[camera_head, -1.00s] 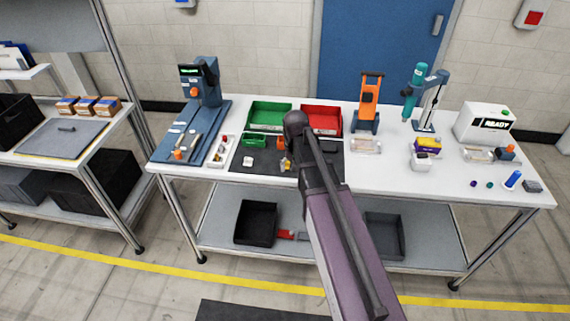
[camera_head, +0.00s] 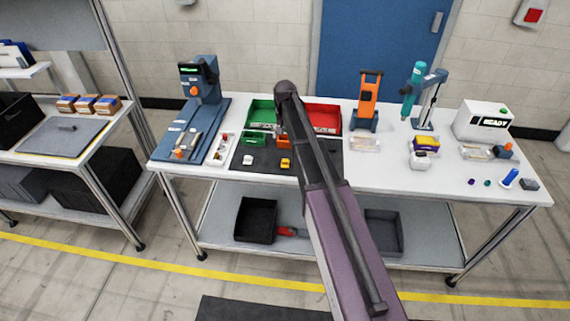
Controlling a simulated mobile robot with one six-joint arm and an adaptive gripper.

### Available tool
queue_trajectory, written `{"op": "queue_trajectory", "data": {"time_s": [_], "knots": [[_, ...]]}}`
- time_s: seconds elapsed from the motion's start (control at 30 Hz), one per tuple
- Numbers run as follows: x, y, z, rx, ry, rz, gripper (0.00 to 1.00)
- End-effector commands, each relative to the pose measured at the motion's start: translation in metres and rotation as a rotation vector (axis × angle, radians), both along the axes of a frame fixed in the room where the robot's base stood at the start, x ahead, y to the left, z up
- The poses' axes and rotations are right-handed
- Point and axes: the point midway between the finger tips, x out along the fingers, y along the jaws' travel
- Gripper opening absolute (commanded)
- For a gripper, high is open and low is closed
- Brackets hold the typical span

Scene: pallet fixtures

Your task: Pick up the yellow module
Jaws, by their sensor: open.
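The yellow module (camera_head: 285,163), a small yellow-orange block, lies on the dark mat (camera_head: 245,168) on the white workbench. A small white block (camera_head: 249,160) lies to its left on the same mat. My arm reaches in from the bottom right, and my gripper (camera_head: 280,128) hangs above the back of the mat, in front of the green and red bins. It is open, small and dark in this view, and apart from the yellow module. The fingertips are hard to make out.
A green bin (camera_head: 262,104) and a red bin (camera_head: 335,111) stand behind the mat, with small green and orange trays in front. A blue press (camera_head: 203,85) stands left, an orange stand (camera_head: 367,98) right. A yellow-and-purple item (camera_head: 426,142) sits on the right side.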

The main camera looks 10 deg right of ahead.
Motion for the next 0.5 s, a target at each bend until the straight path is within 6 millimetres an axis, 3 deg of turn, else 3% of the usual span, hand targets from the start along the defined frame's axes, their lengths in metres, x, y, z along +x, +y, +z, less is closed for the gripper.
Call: {"op": "queue_trajectory", "data": {"time_s": [0.5], "knots": [[0.000, 0.001, -0.034, 0.000, 0.000, 0.002, 0.89]]}}
